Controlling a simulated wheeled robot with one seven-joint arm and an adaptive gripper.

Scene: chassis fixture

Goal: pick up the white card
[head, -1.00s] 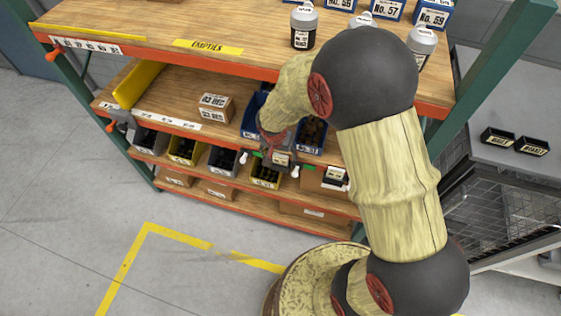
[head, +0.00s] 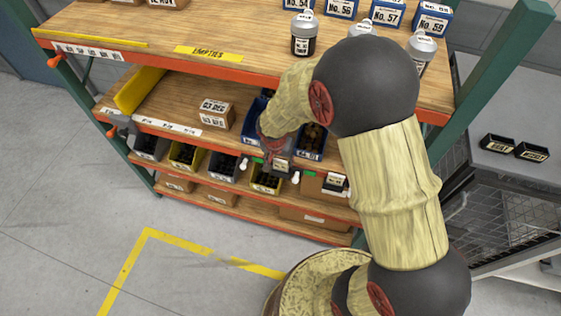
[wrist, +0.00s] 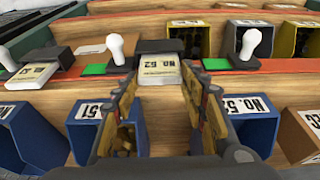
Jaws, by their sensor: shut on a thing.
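The white card (wrist: 158,72), marked No. 52, stands out from a dark holder (wrist: 172,46) on the red shelf edge in the wrist view. My gripper (wrist: 160,82) has one fingertip on each side of the card and is shut on it. The card's far end meets the dark holder; I cannot tell whether it is still inside. In the head view my gripper (head: 279,161) is at the lower shelf's front edge, partly hidden by my arm.
White knobs (wrist: 248,45) and green tags (wrist: 97,69) flank the card. Another card in a holder (wrist: 35,73) is at left. Blue bins (wrist: 252,128) lie near both fingers. A carton (head: 217,112) stands on the shelf. Floor at left is clear.

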